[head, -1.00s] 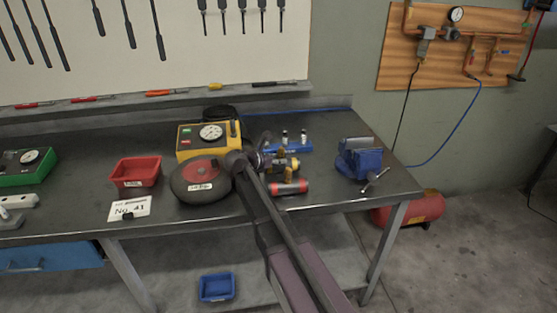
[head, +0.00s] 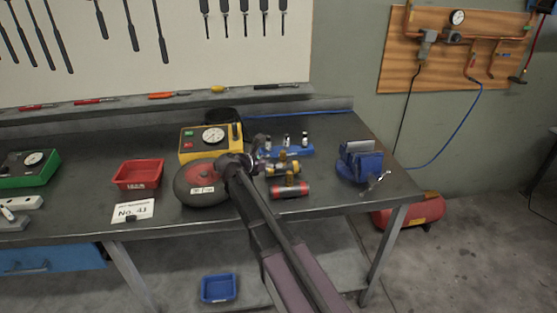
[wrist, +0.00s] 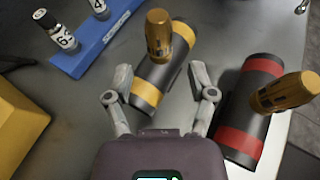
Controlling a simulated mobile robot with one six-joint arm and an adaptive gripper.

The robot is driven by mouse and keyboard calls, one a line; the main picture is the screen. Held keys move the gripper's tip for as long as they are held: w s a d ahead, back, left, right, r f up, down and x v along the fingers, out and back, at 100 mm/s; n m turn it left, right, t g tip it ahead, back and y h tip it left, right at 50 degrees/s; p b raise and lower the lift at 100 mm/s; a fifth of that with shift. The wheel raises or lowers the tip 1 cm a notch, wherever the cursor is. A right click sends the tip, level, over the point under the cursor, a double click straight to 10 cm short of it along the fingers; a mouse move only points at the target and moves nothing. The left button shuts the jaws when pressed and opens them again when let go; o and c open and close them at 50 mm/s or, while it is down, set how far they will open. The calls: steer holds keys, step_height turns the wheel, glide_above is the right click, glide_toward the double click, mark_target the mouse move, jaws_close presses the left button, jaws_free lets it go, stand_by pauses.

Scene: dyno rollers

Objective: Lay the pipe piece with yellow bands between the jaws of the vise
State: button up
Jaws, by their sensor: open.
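The pipe piece with yellow bands (head: 277,171) lies on the workbench behind the red-banded pipe piece. In the wrist view this dark pipe (wrist: 158,77) has a yellow band near each end and a brass stub rising from its middle. My gripper (wrist: 161,84) is open and empty, its two fingers on either side of the near end of the pipe. In the head view my gripper (head: 262,159) is just left of the pipe, partly hidden by my arm. The blue vise (head: 360,166) stands at the bench's right end, with its jaws upright and apart.
The red-banded pipe piece (wrist: 246,121) lies close to the right finger, its brass stub sticking up. A blue holder (wrist: 98,50) with small numbered cylinders is behind. A yellow gauge box (head: 196,153) and a dark round weight (head: 195,190) sit left. Bench space before the vise is clear.

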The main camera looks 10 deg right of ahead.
steer(key=p+v, duration=0.2)
steer(key=v, duration=0.6)
steer(key=shift+a+p, duration=0.2)
steer(key=shift+p, duration=0.15)
steer(key=shift+s, duration=0.25)
